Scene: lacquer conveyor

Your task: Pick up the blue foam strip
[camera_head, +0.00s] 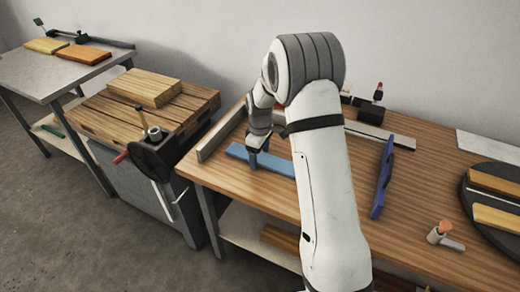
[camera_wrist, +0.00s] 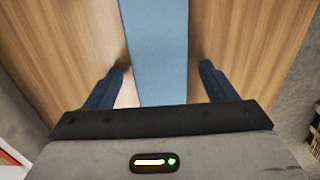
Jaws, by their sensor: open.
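The blue foam strip (camera_head: 278,164) lies flat on the wooden workbench (camera_head: 420,218), near its left end. In the wrist view the strip (camera_wrist: 156,48) runs from the top edge down between my two fingers. My gripper (camera_head: 255,160) is at the strip, with its fingers pointing down. In the wrist view my gripper (camera_wrist: 162,80) is open, with one finger on each side of the strip and a gap to it on both sides. Part of the strip's left portion is hidden behind the gripper in the head view.
A pale fence (camera_head: 222,134) runs along the bench's left end. A dark round turntable (camera_head: 492,195) holds wooden strips at the right. A small orange-topped item (camera_head: 440,231) stands nearby. A slatted bench (camera_head: 150,104) with a vise is left.

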